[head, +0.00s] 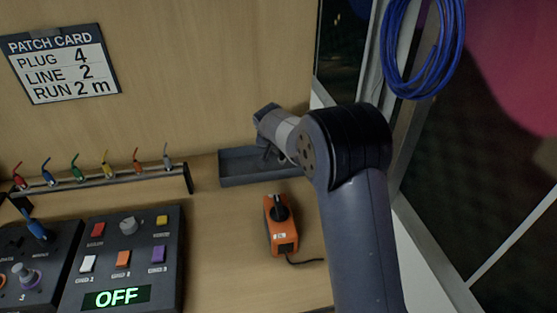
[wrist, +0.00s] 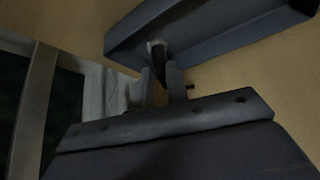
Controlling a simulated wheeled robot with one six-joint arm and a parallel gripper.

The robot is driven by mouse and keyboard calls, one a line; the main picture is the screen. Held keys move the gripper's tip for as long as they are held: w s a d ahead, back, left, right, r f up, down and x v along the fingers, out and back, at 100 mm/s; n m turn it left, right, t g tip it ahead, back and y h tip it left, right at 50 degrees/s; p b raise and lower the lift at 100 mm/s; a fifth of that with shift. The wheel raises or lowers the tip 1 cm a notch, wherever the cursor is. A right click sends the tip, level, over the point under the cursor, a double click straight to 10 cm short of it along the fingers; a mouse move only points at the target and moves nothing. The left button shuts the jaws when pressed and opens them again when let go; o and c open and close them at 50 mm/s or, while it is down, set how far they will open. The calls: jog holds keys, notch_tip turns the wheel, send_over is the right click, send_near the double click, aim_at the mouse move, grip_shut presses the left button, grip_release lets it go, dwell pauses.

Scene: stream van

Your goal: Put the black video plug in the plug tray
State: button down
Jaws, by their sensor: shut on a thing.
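The plug tray (head: 240,175) is a dark grey, shallow tray on the bench against the wood wall. It also shows at the top of the wrist view (wrist: 215,32). My gripper (head: 268,154) is over the tray's right part. In the wrist view its fingers (wrist: 161,85) are shut on a small dark plug (wrist: 160,68) with a pale tip, which I take as the black video plug. The plug overlaps the tray's edge in that view; whether it touches the tray I cannot tell. In the head view the plug is largely hidden by my gripper.
An orange box (head: 284,232) with a black knob and cable sits in front of the tray. A rack (head: 110,180) with several coloured plugs stands to the left. A control panel (head: 128,262) reads OFF. A blue cable coil (head: 420,45) hangs at upper right.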

aim_at(281, 160)
jog(key=shift+f, duration=2.15)
jog(key=c, duration=1.4)
grip_release()
jog(key=shift+r, duration=0.1)
jog(key=shift+r, duration=0.2)
jog(key=v, duration=1.2)
jog(key=shift+s+a+f+b, duration=0.1)
jog(key=shift+f+b, duration=0.05)
jog(key=shift+b, duration=0.25)
